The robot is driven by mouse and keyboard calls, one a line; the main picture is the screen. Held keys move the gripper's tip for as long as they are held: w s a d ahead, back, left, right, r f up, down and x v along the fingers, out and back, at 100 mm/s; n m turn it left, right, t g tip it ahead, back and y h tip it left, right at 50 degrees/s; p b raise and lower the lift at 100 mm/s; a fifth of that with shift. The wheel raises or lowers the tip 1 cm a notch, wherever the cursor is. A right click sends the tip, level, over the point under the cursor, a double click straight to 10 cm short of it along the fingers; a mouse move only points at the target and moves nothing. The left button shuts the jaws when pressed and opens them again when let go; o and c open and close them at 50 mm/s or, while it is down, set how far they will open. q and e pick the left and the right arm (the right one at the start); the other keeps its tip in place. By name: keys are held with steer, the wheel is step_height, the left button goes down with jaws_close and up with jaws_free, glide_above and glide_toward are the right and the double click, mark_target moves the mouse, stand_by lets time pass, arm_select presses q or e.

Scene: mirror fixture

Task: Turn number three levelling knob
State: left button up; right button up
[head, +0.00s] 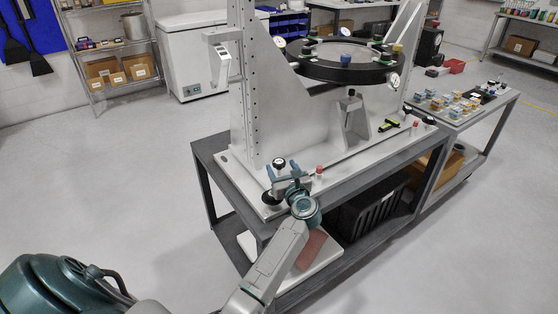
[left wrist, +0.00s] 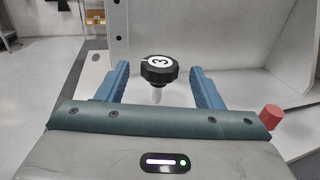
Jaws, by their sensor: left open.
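The number three levelling knob (left wrist: 159,69) is black with a scalloped rim and a white top marked "3". It stands upright on a pale stem in the left wrist view. In the head view the knob (head: 280,163) shows near the front left corner of the fixture's base plate. My left gripper (head: 284,172) is open, with its blue fingers on either side of the knob. In the left wrist view there is a visible gap between the knob and each finger of the left gripper (left wrist: 158,76). My right gripper is not in view.
A red-capped post (head: 318,173) stands close to the right of my left gripper. The pale upright fixture frame (head: 262,100) rises behind the knob, carrying a black ring (head: 345,70). A dark cart (head: 200,150) bears the fixture. The floor at left is clear.

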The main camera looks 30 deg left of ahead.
mark_target(281, 167)
arm_select(q)
steer(key=shift+x, duration=1.2)
steer(key=shift+w+a, duration=0.25)
steer(key=shift+a, duration=0.15)
